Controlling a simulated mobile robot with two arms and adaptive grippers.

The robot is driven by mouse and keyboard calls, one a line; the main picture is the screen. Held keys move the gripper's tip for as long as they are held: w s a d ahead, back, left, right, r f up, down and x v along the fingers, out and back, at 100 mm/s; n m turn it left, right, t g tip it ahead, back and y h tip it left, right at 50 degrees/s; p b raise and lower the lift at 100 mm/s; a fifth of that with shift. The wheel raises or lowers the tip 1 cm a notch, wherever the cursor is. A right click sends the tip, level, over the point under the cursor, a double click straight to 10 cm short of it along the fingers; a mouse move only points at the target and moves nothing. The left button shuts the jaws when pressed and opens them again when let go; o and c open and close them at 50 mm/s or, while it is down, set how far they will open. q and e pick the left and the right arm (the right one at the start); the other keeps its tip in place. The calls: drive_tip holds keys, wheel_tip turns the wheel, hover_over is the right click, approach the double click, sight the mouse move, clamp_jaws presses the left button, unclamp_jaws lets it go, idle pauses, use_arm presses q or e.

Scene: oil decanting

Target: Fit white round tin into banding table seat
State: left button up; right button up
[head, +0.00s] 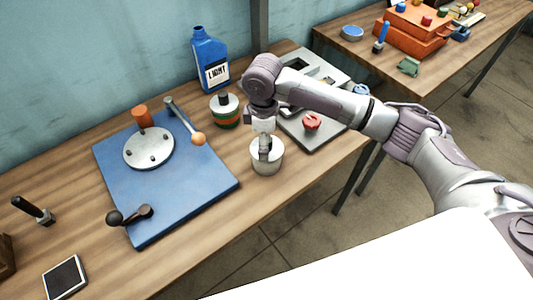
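A white round tin (266,160) stands on the wooden table near its front edge, right of the blue board. My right gripper (265,153) points straight down onto the tin's top, its fingertips at or inside the rim. I cannot tell whether the fingers are closed on the tin, as the gripper hides part of its top. A blue board (190,197) carries a round silver disc (148,150) with several dark holes or studs. This looks like the banding table; its seat cannot be told apart clearly. My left gripper is not in view.
An orange-knobbed post (141,117), a ball-ended lever (184,122) and a dark crank (131,215) are on the board. A banded tin (224,110) and a blue bottle (209,60) stand behind. A grey plate with a red knob (312,122) lies right. Bare wood separates tin and board.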

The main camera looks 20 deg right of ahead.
drive_tip(key=f, duration=0.1)
drive_tip(key=f+p, duration=0.1)
drive_tip(key=f, duration=0.2)
drive_tip(key=shift+s+d+f, duration=0.15)
drive_tip(key=shift+s+d, duration=0.05)
drive_tip(key=shift+s, duration=0.15)
drive_tip(key=shift+f, duration=0.35)
drive_tip(key=shift+c, duration=1.6)
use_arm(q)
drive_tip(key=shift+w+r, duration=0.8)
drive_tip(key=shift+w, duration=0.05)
use_arm(e)
drive_tip(key=shift+w, duration=0.1)
drive_tip(key=c, duration=1)
